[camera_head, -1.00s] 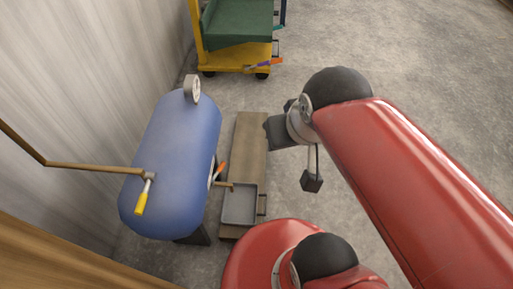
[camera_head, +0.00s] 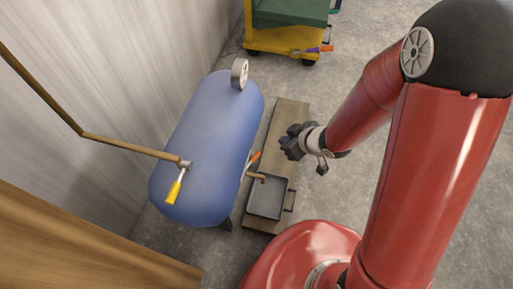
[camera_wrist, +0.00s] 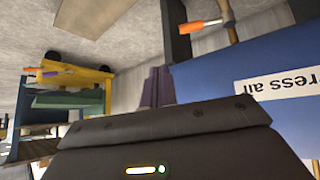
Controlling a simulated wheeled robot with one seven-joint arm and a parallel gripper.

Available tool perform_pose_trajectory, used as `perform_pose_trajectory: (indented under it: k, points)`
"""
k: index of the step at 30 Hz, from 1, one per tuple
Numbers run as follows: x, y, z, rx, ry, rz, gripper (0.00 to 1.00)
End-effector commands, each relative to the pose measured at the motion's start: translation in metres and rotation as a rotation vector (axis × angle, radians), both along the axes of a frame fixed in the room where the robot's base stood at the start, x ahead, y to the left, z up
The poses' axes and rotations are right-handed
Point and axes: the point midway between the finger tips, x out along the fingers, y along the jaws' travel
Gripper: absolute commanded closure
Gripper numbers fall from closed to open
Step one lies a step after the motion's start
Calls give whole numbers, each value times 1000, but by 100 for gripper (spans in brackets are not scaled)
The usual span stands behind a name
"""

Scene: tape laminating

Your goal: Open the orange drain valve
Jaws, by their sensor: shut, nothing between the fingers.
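The orange drain valve handle (camera_head: 255,156) sticks up on the right side of the blue tank (camera_head: 206,140), by a short brass pipe (camera_head: 257,176) above a grey tray (camera_head: 267,196). In the wrist view the orange handle (camera_wrist: 196,26) shows at the top, beside the brass pipe (camera_wrist: 228,20), with the blue tank (camera_wrist: 262,80) below. My gripper (camera_head: 290,142) is shut and empty, to the right of the handle and apart from it. Its dark body fills the bottom of the wrist view, and its fingertips cannot be made out there.
The tray rests on a wooden board (camera_head: 290,115). A yellow-handled valve (camera_head: 174,188) on a brass pipe and a gauge (camera_head: 240,73) are on the tank. A yellow cart (camera_head: 270,42) stands at the back. A wall is left of the tank.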

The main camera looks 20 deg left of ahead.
Motion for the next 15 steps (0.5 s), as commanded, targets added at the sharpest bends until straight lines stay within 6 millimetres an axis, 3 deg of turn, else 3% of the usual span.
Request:
perform_pose_trajectory:
  k: [1, 6, 15]
  points:
    - [-11, 10, -11, 21, 27, 43, 100]
    - [-29, 27, -26, 69, 62, 114, 100]
    - [-22, 57, -62, 72, 64, 120, 100]
